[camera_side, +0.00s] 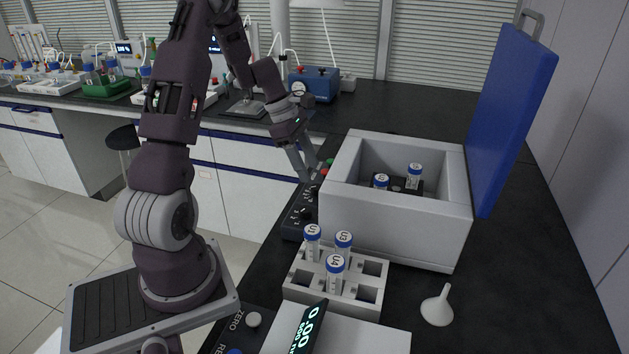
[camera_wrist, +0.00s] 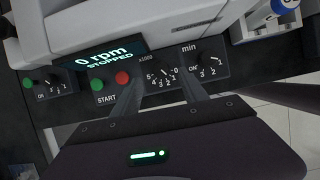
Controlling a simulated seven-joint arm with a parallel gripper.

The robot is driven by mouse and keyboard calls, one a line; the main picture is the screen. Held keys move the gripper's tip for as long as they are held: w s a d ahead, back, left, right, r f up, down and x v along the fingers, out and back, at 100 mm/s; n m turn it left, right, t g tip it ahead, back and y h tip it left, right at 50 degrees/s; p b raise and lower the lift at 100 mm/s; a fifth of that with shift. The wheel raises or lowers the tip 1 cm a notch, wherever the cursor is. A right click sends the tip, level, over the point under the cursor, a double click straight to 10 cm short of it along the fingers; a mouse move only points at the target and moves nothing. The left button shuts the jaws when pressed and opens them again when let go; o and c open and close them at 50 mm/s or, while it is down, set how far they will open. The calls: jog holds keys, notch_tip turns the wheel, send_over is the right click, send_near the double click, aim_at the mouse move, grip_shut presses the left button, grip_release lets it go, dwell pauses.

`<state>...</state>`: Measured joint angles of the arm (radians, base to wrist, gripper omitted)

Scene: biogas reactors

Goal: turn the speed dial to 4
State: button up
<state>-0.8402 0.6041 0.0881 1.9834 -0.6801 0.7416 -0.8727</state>
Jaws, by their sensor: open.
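The speed dial (camera_wrist: 164,76) is a small black knob with scale numbers from 0 to 5 around it, on the dark front panel in the wrist view. Which number its pointer marks is too small to tell. My gripper (camera_wrist: 163,79) is open, with one finger on each side of the dial; I cannot tell whether they touch it. The display (camera_wrist: 108,57) above reads 0 rpm, STOPPED. In the side view my gripper (camera_side: 308,176) reaches down to the panel at the left of the grey open box (camera_side: 395,225); the fingers hide the dial there.
Beside the dial are the green START button (camera_wrist: 97,85), a red button (camera_wrist: 122,78) and a min dial (camera_wrist: 204,66). A second small dial (camera_wrist: 41,87) is further left. A tube rack (camera_side: 372,290), white funnel (camera_side: 437,306) and raised blue lid (camera_side: 512,110) stand nearby.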

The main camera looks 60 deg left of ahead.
aim_at(317, 186)
jog(key=x, duration=0.5)
jog(key=shift+f, duration=0.1)
jog(key=shift+c, duration=0.4)
grip_shut()
jog(key=shift+m, duration=0.3)
jog(key=m+g, duration=0.1)
jog(key=m, duration=0.2)
jog(key=shift+w+m+h, duration=0.1)
jog(key=shift+m+h, duration=0.2)
jog(key=m+g, duration=0.1)
jog(key=m, duration=0.1)
jog(key=m+g, duration=0.1)
jog(key=m, duration=0.2)
jog(key=shift+w+h, duration=0.1)
jog(key=shift+h, duration=0.2)
jog(key=shift+m+g, duration=0.3)
